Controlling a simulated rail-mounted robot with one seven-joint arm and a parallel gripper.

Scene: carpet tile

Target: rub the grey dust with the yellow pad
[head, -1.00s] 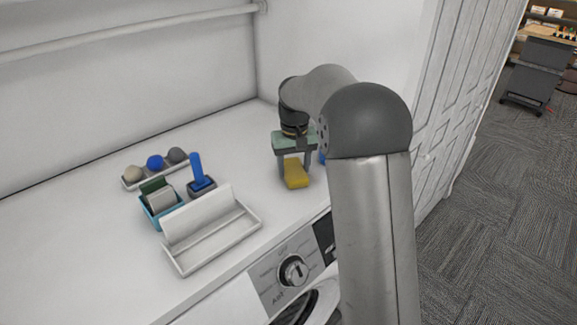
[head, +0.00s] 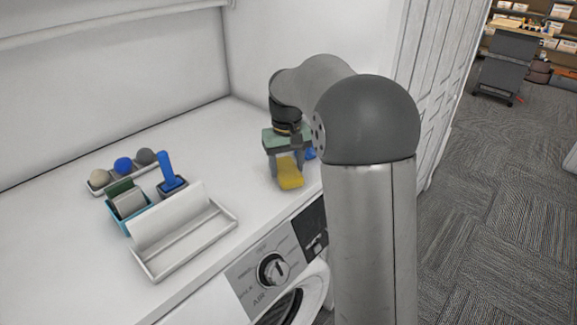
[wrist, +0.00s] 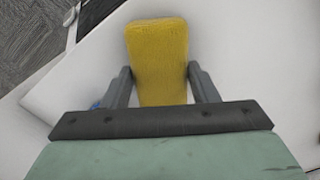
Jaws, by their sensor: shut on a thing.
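The yellow pad (head: 290,174) is between the fingers of my gripper (head: 284,166), low over the white worktop near its front right part. In the wrist view the pad (wrist: 158,50) sticks out past both fingertips, and my gripper (wrist: 160,72) is shut on its sides. I cannot tell whether the pad's underside touches the worktop. I cannot clearly make out the grey dust in either view; the pad and gripper hide part of the surface.
A white tray (head: 218,233) and a teal bin (head: 112,215) stand left on the worktop (head: 60,235). Behind them are a blue-handled brush (head: 167,170) and a holder with balls (head: 92,189). A blue thing (head: 310,153) is partly hidden behind my gripper. A washing machine (head: 250,285) is below.

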